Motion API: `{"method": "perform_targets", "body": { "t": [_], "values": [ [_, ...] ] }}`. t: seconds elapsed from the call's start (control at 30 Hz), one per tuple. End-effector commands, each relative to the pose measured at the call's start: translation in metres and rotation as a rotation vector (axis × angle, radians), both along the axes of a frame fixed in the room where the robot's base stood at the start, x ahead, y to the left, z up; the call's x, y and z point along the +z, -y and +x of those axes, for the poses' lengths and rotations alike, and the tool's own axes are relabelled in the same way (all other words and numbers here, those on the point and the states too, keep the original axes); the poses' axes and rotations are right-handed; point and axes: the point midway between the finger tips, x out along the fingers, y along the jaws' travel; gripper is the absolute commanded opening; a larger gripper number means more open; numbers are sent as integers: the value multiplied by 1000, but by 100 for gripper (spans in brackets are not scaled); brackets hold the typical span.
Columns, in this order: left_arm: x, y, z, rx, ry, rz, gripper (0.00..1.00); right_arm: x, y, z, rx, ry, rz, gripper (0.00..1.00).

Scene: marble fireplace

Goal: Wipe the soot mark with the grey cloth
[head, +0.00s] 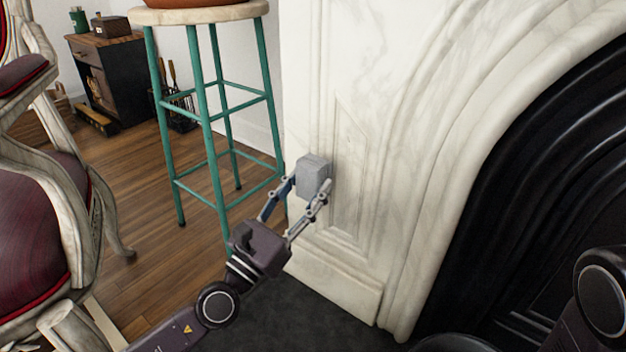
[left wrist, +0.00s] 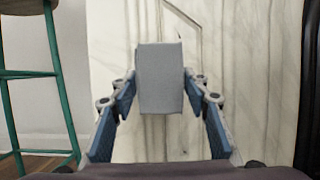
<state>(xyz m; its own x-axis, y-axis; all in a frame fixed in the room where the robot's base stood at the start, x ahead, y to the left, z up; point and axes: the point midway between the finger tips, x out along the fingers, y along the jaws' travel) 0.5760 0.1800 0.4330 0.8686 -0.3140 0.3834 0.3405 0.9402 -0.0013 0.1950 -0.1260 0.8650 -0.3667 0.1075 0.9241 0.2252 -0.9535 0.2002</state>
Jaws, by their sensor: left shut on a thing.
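The grey cloth (head: 314,174) is a small block-shaped pad. My left gripper (head: 306,187) is shut on it, with one finger on each side. In the left wrist view the cloth (left wrist: 160,72) sits upright between the fingertips (left wrist: 160,88). It is in front of the pale marble fireplace (head: 352,205), at the lower part of the side panel. I cannot tell whether it touches the marble. I cannot make out a clear soot mark; the cloth hides part of the panel. My right gripper is out of view.
A teal-legged stool (head: 207,130) stands left of the fireplace, close to my left gripper. A carved armchair (head: 40,215) is at the far left. The black firebox surround (head: 520,180) is at the right. A dark cabinet (head: 112,75) stands at the back.

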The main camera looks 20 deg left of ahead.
Motion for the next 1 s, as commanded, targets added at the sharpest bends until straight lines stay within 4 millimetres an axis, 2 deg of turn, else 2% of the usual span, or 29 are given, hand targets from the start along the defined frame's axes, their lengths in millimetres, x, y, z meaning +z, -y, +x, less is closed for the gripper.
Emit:
{"method": "perform_targets", "body": {
  "t": [0.2, 0.57, 0.8, 1.0],
  "values": [
    [-1, -5, -15, 0, 0, 1, 23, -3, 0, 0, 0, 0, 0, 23],
    [-1, -6, -17, 0, 0, 1, 23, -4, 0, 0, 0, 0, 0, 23],
    [-2, -13, -37, 0, -1, 1, 23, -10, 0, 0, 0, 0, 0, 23],
    [0, -16, -44, -1, 0, 1, 23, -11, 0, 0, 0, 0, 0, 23]
  ]
}}
